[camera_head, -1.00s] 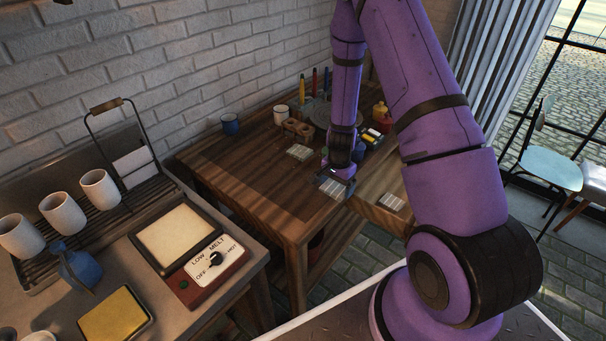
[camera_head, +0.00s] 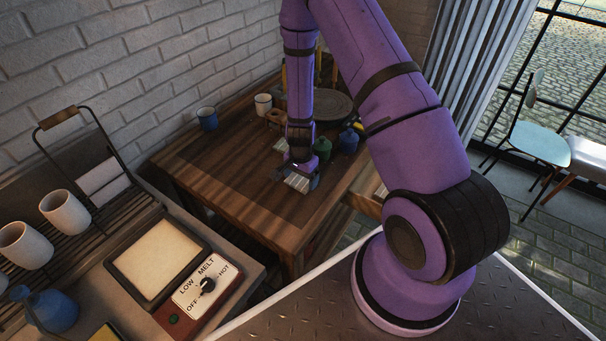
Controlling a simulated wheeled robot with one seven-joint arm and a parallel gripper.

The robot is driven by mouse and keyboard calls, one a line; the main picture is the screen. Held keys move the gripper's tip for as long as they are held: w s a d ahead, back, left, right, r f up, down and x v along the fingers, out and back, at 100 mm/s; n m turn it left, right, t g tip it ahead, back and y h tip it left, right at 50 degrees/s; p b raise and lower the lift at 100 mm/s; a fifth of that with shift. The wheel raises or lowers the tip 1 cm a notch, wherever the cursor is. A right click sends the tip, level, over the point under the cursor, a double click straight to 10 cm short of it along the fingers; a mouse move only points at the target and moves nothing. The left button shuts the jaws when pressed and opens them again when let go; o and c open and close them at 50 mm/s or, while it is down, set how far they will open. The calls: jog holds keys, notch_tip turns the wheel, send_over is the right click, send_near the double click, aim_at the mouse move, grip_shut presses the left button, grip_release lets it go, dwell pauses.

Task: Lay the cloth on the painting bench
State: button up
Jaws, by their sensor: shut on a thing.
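The painting bench (camera_head: 225,178) is a dark wooden table against the brick wall, in the middle of the head view. My gripper (camera_head: 298,177) points down over its front right part. It is shut on a small pale, striped folded cloth (camera_head: 294,183), seen at the fingertips. The cloth is low over the bench top; I cannot tell whether it touches the wood. The fingers partly hide it. A similar pale piece (camera_head: 281,145) lies on the bench just behind my gripper, mostly hidden.
A melt heater (camera_head: 158,258) is at front left. The bench's left part is clear.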

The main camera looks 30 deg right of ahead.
jog(key=o, duration=0.7)
jog(key=shift+f, duration=0.1)
jog(key=shift+c, duration=0.2)
notch_tip(320, 180, up, 12)
notch_tip(320, 180, up, 14)
jog(key=n+t+y, duration=0.1)
jog(key=n, duration=0.2)
send_over(301, 179)
jog(key=a, duration=0.3)
jog(key=s+a+r+n+t, duration=0.25)
jog(key=s+r+n, duration=0.2)
jog(key=r, duration=0.65)
jog(key=s+r+n+t, duration=0.1)
jog(key=s+r+n, duration=0.2)
jog(key=s+r, duration=0.4)
jog(key=s+a+r+n+h, duration=0.1)
jog(key=s+r+n, duration=0.2)
jog(key=s+r, duration=0.4)
jog(key=s, duration=0.5)
jog(key=shift+t, duration=0.35)
